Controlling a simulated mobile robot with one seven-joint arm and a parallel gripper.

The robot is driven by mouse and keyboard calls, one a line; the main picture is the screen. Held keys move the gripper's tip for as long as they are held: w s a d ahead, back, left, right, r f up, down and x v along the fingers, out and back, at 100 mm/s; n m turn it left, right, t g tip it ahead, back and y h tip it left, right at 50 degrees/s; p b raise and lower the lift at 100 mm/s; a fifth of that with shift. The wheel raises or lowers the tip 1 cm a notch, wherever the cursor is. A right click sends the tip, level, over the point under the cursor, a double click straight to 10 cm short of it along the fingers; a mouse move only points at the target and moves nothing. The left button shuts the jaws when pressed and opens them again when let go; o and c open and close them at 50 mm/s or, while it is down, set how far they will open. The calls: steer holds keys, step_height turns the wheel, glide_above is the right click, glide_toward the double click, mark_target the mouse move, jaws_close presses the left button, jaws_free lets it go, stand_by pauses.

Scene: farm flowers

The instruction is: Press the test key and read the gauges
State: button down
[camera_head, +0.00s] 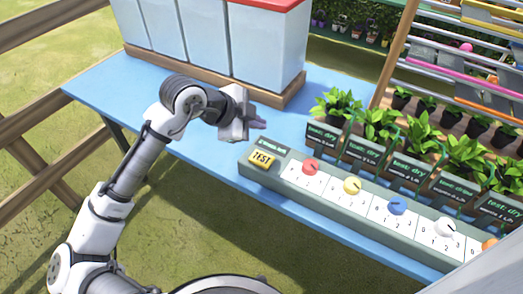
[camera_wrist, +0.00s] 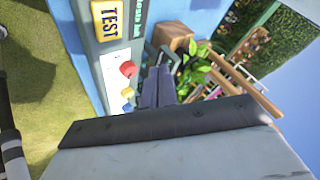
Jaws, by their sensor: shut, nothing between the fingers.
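The yellow TEST key (camera_head: 262,158) sits at the left end of a long grey-green gauge panel (camera_head: 252,170) on the blue table. The dial readings are too small to tell.
Several potted plants (camera_head: 378,122) stand behind the panel, with dark signs (camera_head: 409,167) in front, some reading "test: dry". Tall pale bins (camera_head: 262,55) with a red top stand at the back of the blue table (camera_head: 120,85). A wooden rack is at the right.

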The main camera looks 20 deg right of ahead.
mark_target(258, 160)
steer(key=shift+s+f, duration=0.1)
steer(key=shift+f, duration=0.1)
step_height(258, 160, down, 9)
steer(key=b, duration=0.6)
steer(key=shift+r, duration=0.1)
steer(key=shift+b, duration=0.35)
stand_by(1.7)
steer(key=shift+f+b, duration=0.35)
steer(key=shift+f, duration=0.05)
steer(key=shift+f+b, duration=0.5)
stand_by(0.5)
steer(key=shift+r, duration=0.15)
steer(key=shift+r+p, duration=0.6)
steer(key=shift+r, duration=0.2)
